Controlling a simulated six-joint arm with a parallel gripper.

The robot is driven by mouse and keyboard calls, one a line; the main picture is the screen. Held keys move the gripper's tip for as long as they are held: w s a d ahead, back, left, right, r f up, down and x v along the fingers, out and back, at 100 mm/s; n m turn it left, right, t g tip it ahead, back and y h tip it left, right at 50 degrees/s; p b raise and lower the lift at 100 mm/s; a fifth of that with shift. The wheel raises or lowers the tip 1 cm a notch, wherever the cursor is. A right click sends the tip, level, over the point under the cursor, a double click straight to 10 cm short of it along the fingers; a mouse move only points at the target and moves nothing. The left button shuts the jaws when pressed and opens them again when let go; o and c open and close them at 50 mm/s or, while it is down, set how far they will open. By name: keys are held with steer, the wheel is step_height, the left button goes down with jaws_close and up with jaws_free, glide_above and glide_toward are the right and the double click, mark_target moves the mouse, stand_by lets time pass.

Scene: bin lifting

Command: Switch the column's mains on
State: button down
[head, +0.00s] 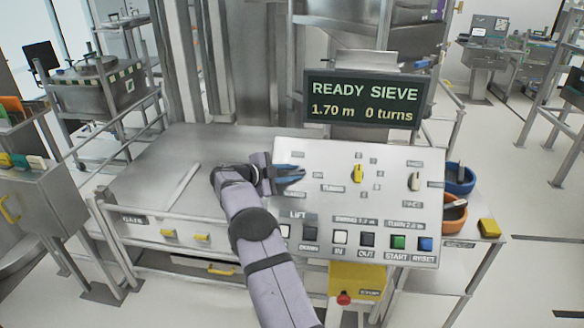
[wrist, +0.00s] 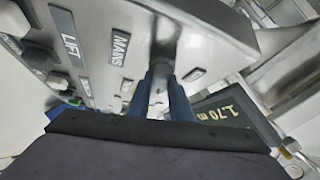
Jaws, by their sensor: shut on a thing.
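The white control panel (head: 432,165) stands tilted in front of the column. My gripper (head: 299,174) reaches its upper left part from the left, with blue fingers. In the wrist view the fingers (wrist: 164,88) are closed around a grey mains switch (wrist: 162,72) on the panel face. The label MAINS (wrist: 120,46) sits beside it, with two smaller labels nearby. The fingers hide much of the switch in the head view. I cannot tell which position it points to. The display (head: 365,100) is lit and reads READY SIEVE, 1.70 m, 0 turns.
A yellow selector (head: 357,173) and a pale knob (head: 414,181) are on the panel to the right. Below is a row of push buttons, including green START (head: 398,242) and blue RESET (head: 425,243). A red stop button (head: 344,298) sits on a yellow box underneath.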

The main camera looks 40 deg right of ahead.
steer(key=shift+w+r+m+g+y+p, duration=0.1)
steer(key=shift+m+g+y+p, duration=0.25)
steer(key=shift+m+p, duration=0.55)
steer(key=shift+m, duration=0.1)
steer(key=c, duration=1.6)
jaws_free()
steer(key=shift+d, duration=0.1)
steer(key=shift+b+v, duration=1.7)
steer(key=shift+v, duration=2)
